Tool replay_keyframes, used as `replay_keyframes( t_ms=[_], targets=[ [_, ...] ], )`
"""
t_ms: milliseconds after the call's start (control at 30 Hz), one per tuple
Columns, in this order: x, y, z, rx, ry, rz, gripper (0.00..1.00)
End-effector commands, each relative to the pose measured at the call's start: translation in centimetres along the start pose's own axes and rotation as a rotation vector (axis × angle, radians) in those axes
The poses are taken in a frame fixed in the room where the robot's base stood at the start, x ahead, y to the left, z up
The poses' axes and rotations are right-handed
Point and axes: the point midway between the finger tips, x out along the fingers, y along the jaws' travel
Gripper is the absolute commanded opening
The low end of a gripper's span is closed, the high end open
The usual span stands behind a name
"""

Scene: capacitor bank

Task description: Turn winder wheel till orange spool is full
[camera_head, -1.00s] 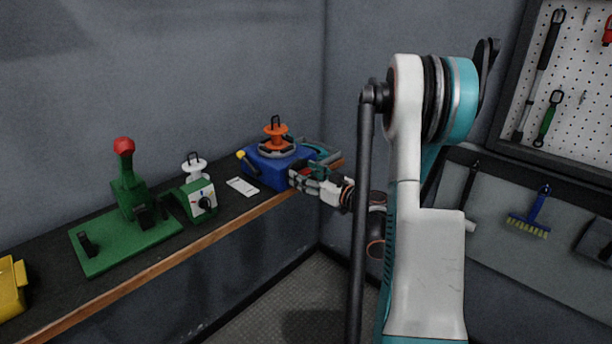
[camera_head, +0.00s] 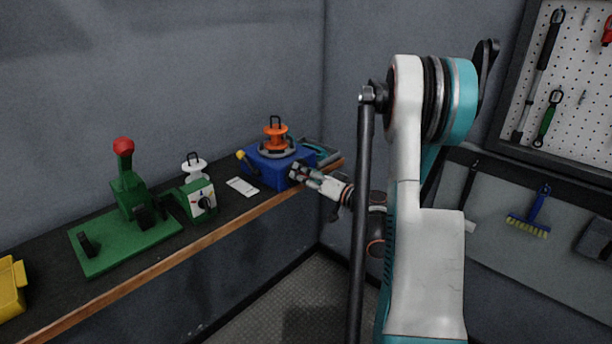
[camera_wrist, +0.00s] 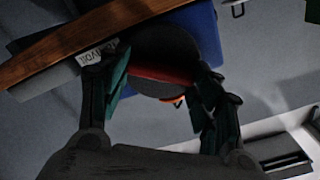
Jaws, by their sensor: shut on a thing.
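The blue winder (camera_head: 266,170) stands at the far right end of the bench. The orange spool (camera_head: 276,139) sits upright on its top, above a grey ring; how full it is cannot be told. My gripper (camera_head: 297,173) is at the winder's front right side and hides the winder wheel in the head view. In the wrist view, the dark round wheel (camera_wrist: 165,42) with a red part shows in front of the blue box. My gripper (camera_wrist: 162,82) is shut on this wheel, with one finger at each side. A small orange bit shows below the wheel.
A yellow-tipped lever (camera_head: 242,156) sticks out at the winder's left. Left of it are a white card (camera_head: 242,187), a green device with a white spool (camera_head: 198,192), a green press with a red knob (camera_head: 127,190) and a yellow bin (camera_head: 10,285). A tool pegboard (camera_head: 575,80) hangs at right.

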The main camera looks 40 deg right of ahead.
Motion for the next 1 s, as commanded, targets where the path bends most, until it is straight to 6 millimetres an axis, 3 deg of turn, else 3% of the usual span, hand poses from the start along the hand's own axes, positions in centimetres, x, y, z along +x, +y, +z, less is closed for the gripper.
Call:
replay_keyframes(
  t_ms=[600, 1000],
  targets=[
    [-0.02, 0.29, 0.08, 0.581, 0.0, 0.001, 0.34],
    [-0.02, 0.4, 0.17, 0.861, 0.0, 0.001, 0.34]
  ],
)
